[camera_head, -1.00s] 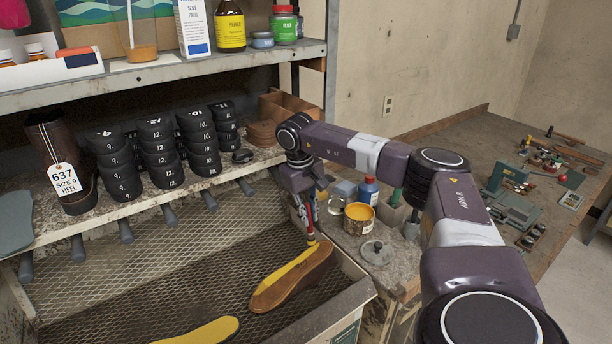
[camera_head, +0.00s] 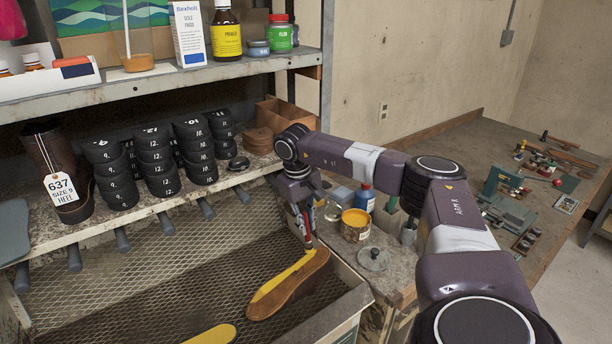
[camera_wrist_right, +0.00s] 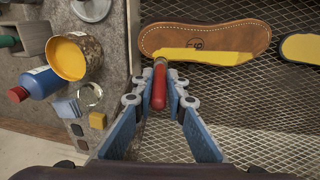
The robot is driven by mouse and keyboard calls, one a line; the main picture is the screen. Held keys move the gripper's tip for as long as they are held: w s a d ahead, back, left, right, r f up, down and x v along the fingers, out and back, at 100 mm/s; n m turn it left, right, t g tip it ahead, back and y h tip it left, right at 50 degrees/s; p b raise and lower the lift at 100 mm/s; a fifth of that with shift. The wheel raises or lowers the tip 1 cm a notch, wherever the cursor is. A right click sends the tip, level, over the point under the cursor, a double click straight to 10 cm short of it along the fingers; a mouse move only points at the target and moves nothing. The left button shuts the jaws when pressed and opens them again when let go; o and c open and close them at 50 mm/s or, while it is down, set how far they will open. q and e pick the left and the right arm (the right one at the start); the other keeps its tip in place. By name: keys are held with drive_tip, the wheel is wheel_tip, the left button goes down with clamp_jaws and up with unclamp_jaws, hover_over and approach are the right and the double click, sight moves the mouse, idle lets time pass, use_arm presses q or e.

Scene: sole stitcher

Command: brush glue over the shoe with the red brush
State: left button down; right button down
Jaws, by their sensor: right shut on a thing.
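The shoe is a brown leather sole piece (camera_head: 294,289) lying on the mesh tray. A band of yellow glue runs along its left side in the head view. It also shows in the right wrist view (camera_wrist_right: 220,38), with the glue along its lower edge. My right gripper (camera_head: 308,222) is shut on the red brush (camera_wrist_right: 160,86), which points down at the sole. The brush tip is at the sole's glue-covered far end, seemingly touching it. In the wrist view the fingers (camera_wrist_right: 160,98) are on both sides of the red handle. My left gripper is out of view.
An open can of yellow glue (camera_head: 356,226) stands on the bench right of the tray, with a lid (camera_head: 373,259) and a blue bottle (camera_head: 366,197) nearby. A second yellow-topped piece (camera_head: 212,335) lies at the tray's front. A shelf of black heel stacks (camera_head: 155,165) is behind.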

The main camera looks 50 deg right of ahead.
sight(304, 214)
drive_tip(key=shift+s+r+p, duration=0.15)
drive_tip(key=shift+s+p, duration=0.2)
drive_tip(key=shift+p, duration=0.05)
drive_tip(key=shift+s, duration=0.1)
drive_tip(key=shift+w+a+r+p, duration=0.15)
drive_tip(key=shift+w+r+p, duration=0.1)
drive_tip(key=shift+r+p, duration=0.35)
drive_tip(key=shift+w+a+r+p, duration=0.15)
drive_tip(key=shift+w+r+p, duration=0.15)
drive_tip(key=shift+r, duration=0.5)
drive_tip(key=shift+s, duration=0.1)
drive_tip(key=shift+f, duration=0.1)
